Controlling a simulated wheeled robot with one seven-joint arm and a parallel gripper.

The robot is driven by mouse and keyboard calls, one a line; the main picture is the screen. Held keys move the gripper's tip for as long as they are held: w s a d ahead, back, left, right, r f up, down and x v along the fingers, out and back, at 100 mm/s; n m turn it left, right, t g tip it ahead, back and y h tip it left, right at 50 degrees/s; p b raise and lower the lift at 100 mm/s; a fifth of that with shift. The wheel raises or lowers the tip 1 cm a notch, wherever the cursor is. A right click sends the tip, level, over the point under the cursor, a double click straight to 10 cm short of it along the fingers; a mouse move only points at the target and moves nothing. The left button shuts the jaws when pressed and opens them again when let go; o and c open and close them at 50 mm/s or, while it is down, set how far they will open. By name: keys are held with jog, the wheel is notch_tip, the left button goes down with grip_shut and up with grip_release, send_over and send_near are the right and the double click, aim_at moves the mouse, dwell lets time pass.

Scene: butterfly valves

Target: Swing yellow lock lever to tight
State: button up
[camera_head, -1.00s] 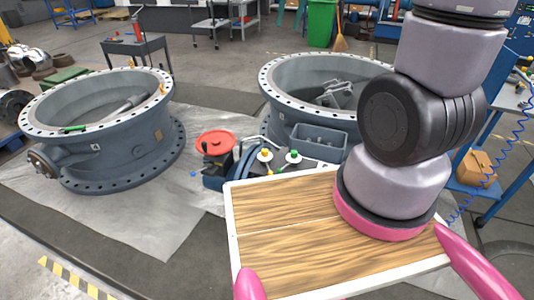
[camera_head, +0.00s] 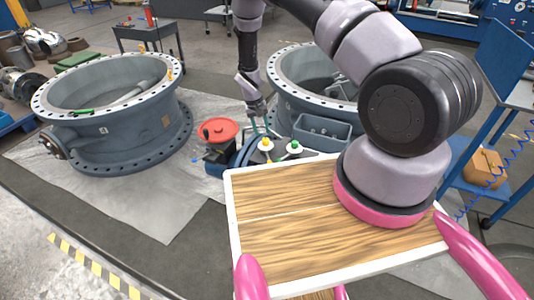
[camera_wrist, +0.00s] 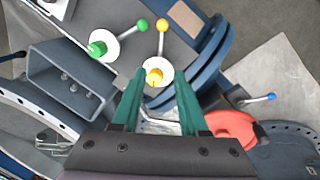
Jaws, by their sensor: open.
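The yellow lock lever (camera_wrist: 162,40) has a yellow ball at its end and runs from a white disc with a yellow hub (camera_wrist: 157,76). In the wrist view the ball points up, away from my gripper. The yellow hub also shows in the head view (camera_head: 265,144). A green lever (camera_wrist: 126,33) on its own white disc (camera_wrist: 103,44) lies to the left. My gripper (camera_wrist: 160,84) is open, with its teal fingers on either side of the lower part of the yellow hub's disc. Nothing shows between the fingers but the disc beyond; I cannot tell contact.
A red handwheel (camera_head: 218,130) stands left of the levers. A blue-tipped lever (camera_wrist: 260,98) shows right of my gripper. A grey open box (camera_head: 322,131) is beside the levers. Large flanged valve bodies (camera_head: 112,120) stand on a grey sheet (camera_head: 150,215).

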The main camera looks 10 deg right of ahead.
aim_at(268, 156)
jog(key=f, duration=0.4)
jog(key=d+f, duration=0.1)
jog(key=f, duration=0.3)
jog(key=d+f, duration=0.1)
jog(key=f, duration=0.4)
jog(key=shift+s+d, duration=0.1)
jog(key=shift+s, duration=0.25)
grip_shut()
dwell(0.8)
